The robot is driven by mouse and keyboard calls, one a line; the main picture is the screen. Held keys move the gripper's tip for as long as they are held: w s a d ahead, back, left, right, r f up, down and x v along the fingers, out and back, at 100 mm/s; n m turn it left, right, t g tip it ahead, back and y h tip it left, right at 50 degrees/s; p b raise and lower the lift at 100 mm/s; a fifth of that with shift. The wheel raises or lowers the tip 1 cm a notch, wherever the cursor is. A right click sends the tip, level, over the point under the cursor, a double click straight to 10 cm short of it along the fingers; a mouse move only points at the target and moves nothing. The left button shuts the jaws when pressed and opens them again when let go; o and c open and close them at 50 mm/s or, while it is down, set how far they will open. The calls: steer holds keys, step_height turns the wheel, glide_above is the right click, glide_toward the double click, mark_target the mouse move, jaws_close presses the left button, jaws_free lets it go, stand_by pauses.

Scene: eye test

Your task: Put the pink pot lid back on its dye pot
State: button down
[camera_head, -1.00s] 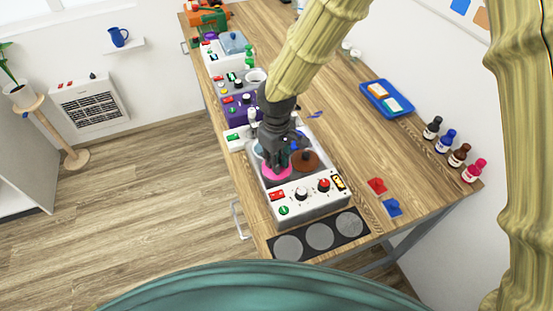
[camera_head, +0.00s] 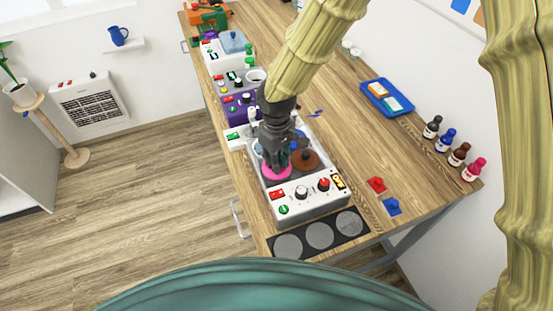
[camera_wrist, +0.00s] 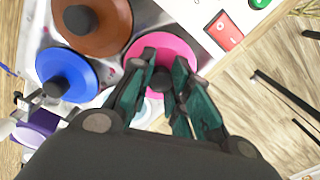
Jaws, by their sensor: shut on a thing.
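The pink pot lid (camera_head: 276,172) is at the front left of the white dye bath (camera_head: 308,206) in the head view. My gripper (camera_head: 276,158) points down over it and is shut on its dark knob. In the wrist view the pink lid (camera_wrist: 170,47) lies under my gripper (camera_wrist: 163,82), whose fingers close around the knob. A brown lid (camera_head: 306,160) is right of it and a blue lid (camera_wrist: 68,74) lies close by. Whether the pink lid rests on its pot or is slightly above it, I cannot tell; the pot is hidden.
Three grey discs on a dark mat (camera_head: 341,242) lie at the table's front edge. Red (camera_head: 376,184) and blue (camera_head: 392,206) pieces lie to the right. A blue tray (camera_head: 387,98) and several bottles (camera_head: 459,154) stand further right. A purple device (camera_head: 238,107) stands behind.

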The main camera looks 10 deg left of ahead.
steer(key=shift+f, duration=0.4)
stand_by(0.4)
steer(key=c, duration=1.3)
jaws_free()
steer(key=shift+o, duration=0.3)
steer(key=o, duration=0.3)
steer(key=shift+r+p, duration=2.2)
steer(key=shift+r, duration=0.85)
